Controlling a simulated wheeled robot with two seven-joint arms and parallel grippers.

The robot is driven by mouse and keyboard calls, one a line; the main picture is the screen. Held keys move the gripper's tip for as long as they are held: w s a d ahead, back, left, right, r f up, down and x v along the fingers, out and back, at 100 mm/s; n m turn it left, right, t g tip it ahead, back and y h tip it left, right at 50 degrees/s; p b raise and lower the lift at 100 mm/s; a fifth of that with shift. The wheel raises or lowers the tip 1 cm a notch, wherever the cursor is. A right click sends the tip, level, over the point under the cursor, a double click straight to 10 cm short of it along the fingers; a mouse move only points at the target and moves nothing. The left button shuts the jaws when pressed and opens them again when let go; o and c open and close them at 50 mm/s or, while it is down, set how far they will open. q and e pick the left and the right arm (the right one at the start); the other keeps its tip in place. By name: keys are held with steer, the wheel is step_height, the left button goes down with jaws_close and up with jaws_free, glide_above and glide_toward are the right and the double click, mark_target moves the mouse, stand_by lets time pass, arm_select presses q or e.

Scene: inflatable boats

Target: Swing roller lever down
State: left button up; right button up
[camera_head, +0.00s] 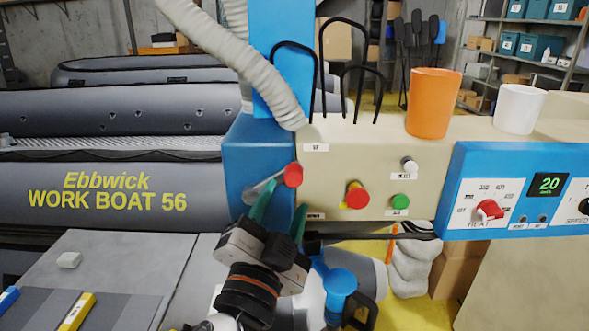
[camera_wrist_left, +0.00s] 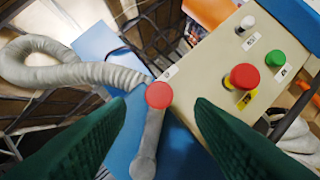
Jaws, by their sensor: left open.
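The roller lever (camera_head: 265,187) is a grey arm with a red knob (camera_head: 293,175) on the side of a blue housing (camera_head: 240,165). It slopes up and right from its pivot, with the knob between the "UP" label (camera_head: 315,147) and the "DOWN" label (camera_head: 315,216). My left gripper (camera_head: 284,206) is open, with green fingers just below the knob. In the left wrist view, the knob (camera_wrist_left: 158,95) and lever arm (camera_wrist_left: 150,135) appear between the spread fingers (camera_wrist_left: 161,106). I cannot tell whether a finger touches the lever. My right gripper is out of view.
The beige panel beside the lever has a red button (camera_head: 356,196), a green button (camera_head: 400,201) and a white knob (camera_head: 409,164). An orange cup (camera_head: 433,103) and a white cup (camera_head: 519,108) stand on top. A grey hose (camera_head: 225,45) hangs above the lever. A grey boat (camera_head: 110,190) lies left.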

mark_target(292, 180)
arm_select(q)
steer(key=p+x, duration=0.1)
steer(key=x, duration=0.4)
steer(key=shift+w+r+p, duration=0.3)
steer(key=shift+p, duration=0.05)
steer(key=shift+w+d, duration=0.2)
steer(key=shift+w, duration=0.3)
jaws_close()
